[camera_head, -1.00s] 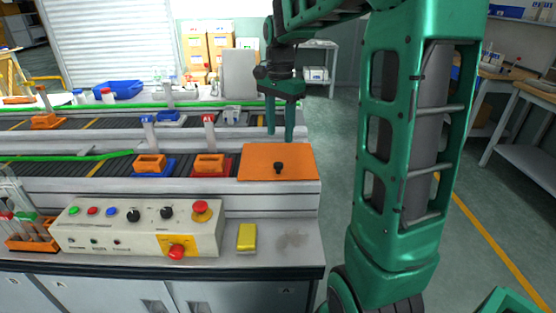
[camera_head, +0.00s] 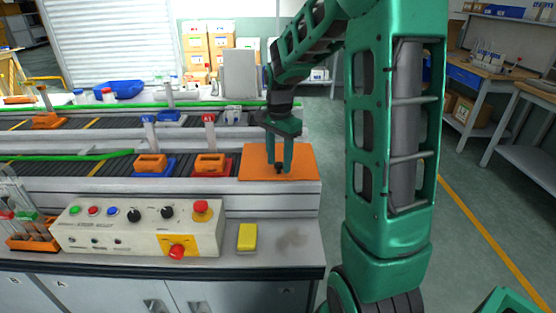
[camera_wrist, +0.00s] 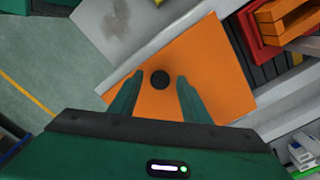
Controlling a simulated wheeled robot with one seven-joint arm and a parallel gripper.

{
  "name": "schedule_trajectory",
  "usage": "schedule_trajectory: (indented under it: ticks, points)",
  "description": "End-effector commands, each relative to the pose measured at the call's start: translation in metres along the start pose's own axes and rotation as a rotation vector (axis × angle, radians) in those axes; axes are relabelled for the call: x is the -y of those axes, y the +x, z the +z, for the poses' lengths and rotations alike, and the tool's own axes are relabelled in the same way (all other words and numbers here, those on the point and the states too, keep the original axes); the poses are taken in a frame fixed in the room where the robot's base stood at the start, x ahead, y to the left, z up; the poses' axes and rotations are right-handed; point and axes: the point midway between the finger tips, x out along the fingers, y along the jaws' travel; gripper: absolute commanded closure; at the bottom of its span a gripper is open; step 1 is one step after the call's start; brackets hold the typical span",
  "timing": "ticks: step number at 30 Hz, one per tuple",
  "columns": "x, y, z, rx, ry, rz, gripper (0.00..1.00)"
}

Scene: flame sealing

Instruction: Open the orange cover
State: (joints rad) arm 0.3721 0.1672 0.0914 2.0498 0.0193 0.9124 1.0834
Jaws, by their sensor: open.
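The orange cover (camera_head: 306,161) is a flat plate lying on the right end of the conveyor bench. A small black knob (camera_wrist: 160,80) stands near its middle. My gripper (camera_head: 279,170) points down over the cover, with its two green fingers on either side of the knob. In the wrist view my gripper (camera_wrist: 157,84) is open, with a gap between each finger and the knob. The knob's lower part is partly hidden in the head view.
A control box (camera_head: 135,228) with buttons and a yellow block (camera_head: 247,237) sit in front of the conveyor. Orange blocks on blue and red trays (camera_head: 210,166) stand left of the cover. The floor to the right is open.

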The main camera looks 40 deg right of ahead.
Motion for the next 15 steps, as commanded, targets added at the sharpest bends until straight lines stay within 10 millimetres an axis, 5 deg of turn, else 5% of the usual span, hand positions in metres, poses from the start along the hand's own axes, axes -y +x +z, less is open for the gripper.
schedule_trajectory:
  ticks: [6,12,15]
  points:
    - [-0.0001,0.0002,0.0,0.0,0.0,0.0,0.57]
    - [-0.0002,0.0001,0.0,0.0,0.0,0.0,1.0]
    - [-0.0008,0.0,-0.004,0.0,0.001,0.001,1.0]
